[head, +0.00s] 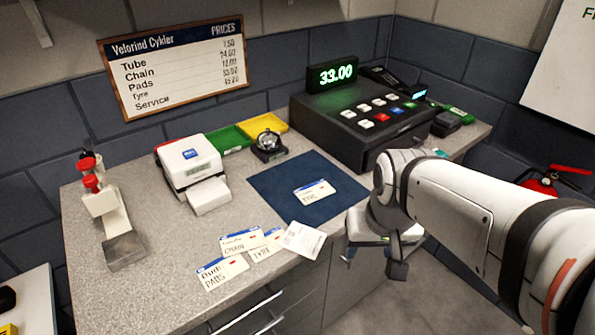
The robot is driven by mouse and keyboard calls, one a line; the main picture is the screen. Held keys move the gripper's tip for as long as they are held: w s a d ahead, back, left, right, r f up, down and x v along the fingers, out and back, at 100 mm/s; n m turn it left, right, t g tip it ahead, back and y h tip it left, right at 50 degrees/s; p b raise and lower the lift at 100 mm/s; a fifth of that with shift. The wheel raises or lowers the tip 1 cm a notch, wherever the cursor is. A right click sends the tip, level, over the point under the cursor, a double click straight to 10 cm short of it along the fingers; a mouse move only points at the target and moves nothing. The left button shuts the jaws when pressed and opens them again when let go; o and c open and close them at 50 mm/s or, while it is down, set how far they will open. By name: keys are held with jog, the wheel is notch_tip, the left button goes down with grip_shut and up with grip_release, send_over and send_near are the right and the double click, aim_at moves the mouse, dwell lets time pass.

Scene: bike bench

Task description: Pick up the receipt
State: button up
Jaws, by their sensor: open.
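A white slip with faint small print (304,240), which looks like the receipt, lies near the counter's front edge. It lies against or partly over the TYRE card (264,252); its print is too small to read. My gripper (371,258) is to the right of the slip, just off the counter's front edge, pointing down. Its fingers are apart and I see nothing between them. My arm reaches in from the right and hides part of the counter's right front.
CHAIN (240,243) and PADS (221,272) cards lie left of the slip. Another card (313,194) lies on the blue mat (275,184). A cash register (350,122) stands behind, a white printer (190,166) and stamp holder (100,200) to the left. The counter's front left is clear.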

aim_at(303, 240)
jog(key=o, duration=0.5)
jog(key=w+a+p, duration=0.1)
jog(key=w, duration=0.1)
jog(key=w+a+r+m+p, duration=0.1)
jog(key=w+a+p, duration=0.1)
jog(key=w+a+m+g+p, duration=0.1)
jog(key=w+p, duration=0.1)
jog(key=shift+a+r, duration=0.3)
jog(key=shift+r, duration=0.1)
jog(key=o, duration=0.5)
jog(key=w+a+f+m+g+p, duration=0.1)
jog(key=w+a+f+m+p, duration=0.1)
jog(key=w+a+p, duration=0.2)
jog(key=a+p, duration=0.1)
jog(key=a, duration=0.1)
jog(key=shift+a+f+m+y, duration=0.3)
jog(key=shift+a+f+m, duration=0.05)
jog(key=shift+m, duration=0.05)
notch_tip(303, 240, down, 2)
jog(key=shift+w+a+f, duration=0.15)
jog(key=shift+f, duration=0.05)
jog(key=f, duration=0.1)
jog(key=f+p, duration=0.1)
jog(key=f, duration=0.2)
jog(key=shift+w+f+p, duration=0.2)
jog(key=shift+w+p, duration=0.1)
jog(key=shift+w, duration=0.1)
jog(key=shift+f, duration=0.65)
jog(key=shift+f, duration=0.15)
jog(key=shift+c, duration=0.4)
